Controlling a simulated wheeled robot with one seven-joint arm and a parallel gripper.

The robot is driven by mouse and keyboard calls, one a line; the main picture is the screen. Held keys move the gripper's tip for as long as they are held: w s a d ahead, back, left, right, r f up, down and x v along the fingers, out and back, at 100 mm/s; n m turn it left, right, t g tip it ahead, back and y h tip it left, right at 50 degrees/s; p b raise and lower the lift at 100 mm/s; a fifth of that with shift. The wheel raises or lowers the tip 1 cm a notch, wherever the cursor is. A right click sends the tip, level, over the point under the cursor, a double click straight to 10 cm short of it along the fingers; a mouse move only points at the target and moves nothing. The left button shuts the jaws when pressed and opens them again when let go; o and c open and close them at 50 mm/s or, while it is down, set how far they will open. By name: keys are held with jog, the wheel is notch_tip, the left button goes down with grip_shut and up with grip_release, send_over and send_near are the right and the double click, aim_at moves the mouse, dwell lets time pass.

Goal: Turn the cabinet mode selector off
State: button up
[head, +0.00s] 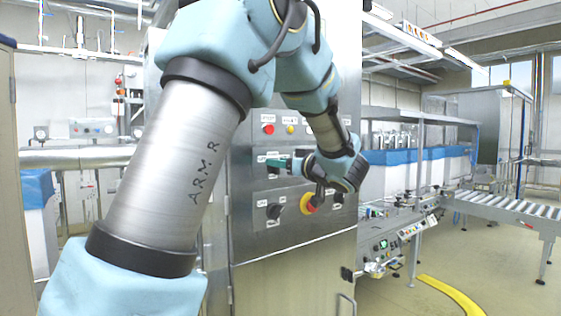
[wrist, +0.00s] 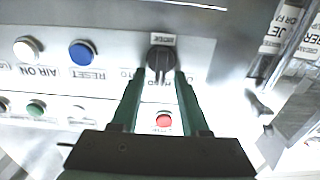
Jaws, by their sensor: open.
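The mode selector (wrist: 161,58) is a round black knob with a small plate beside it, on the pale panel in the wrist view. Lettering that seems to read AUTO and HAND is partly covered by the fingers. My gripper (wrist: 160,74) has two green fingers, apart, with their tips on either side of the knob's near edge. I cannot tell whether they touch it. In the head view my gripper (head: 277,163) is at the steel cabinet front (head: 290,262), and the selector cannot be made out there.
A red button (wrist: 163,119) shows between the fingers in the wrist view. A blue button (wrist: 83,53), white button (wrist: 27,49) and green button (wrist: 36,108) lie to the left. In the head view a red-and-yellow stop button (head: 308,203) and black knob (head: 273,211) sit below my gripper.

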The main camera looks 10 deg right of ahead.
grip_shut()
dwell(0.3)
jog(key=shift+f, duration=0.1)
